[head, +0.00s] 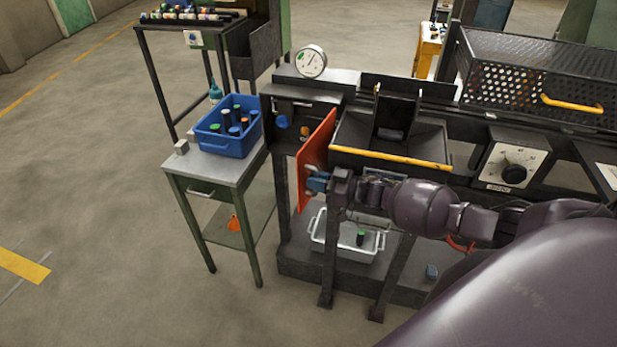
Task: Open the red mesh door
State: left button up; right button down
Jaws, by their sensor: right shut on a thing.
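The red mesh door (318,145) is an orange-red panel at the front of the dark machine, left of the middle in the head view. It shows at a steep angle and stands out from the machine's front, so it looks swung open. Its mesh cannot be made out. My right gripper (317,182) is at the right-hand face of the panel, low on it, and is shut on a part of the door. The arm hides part of what lies behind it. My left gripper is not in view.
A blue bin (225,146) with several bottles stands on a small grey table (212,172) left of the door. A pale tray (335,250) sits on the shelf below. A perforated cage (545,75) with a yellow handle is at right. The left floor is open.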

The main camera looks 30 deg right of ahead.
jog(key=shift+s+d+r, duration=0.1)
jog(key=shift+s+d, duration=0.35)
jog(key=shift+d, duration=0.05)
jog(key=c, duration=1.5)
grip_release()
jog(key=shift+o, duration=0.2)
jog(key=v, duration=1.1)
jog(key=shift+b, duration=0.35)
jog(key=shift+w, duration=0.1)
jog(key=s+a+f+m+t+h, duration=0.1)
jog(key=s+a+f+m+h, duration=0.1)
jog(key=s+a+f+h, duration=0.3)
jog(key=s+a+f+m+h, duration=0.1)
jog(key=s+a+f+m, duration=0.15)
jog(key=a, duration=0.45)
jog(key=s+a+f+m+g+h, duration=0.2)
jog(key=s+a+h, duration=0.3)
jog(key=s, duration=0.4)
jog(key=shift+s+a+f+g, duration=0.15)
jog(key=shift+s+f+g, duration=0.15)
jog(key=shift+g, duration=0.4)
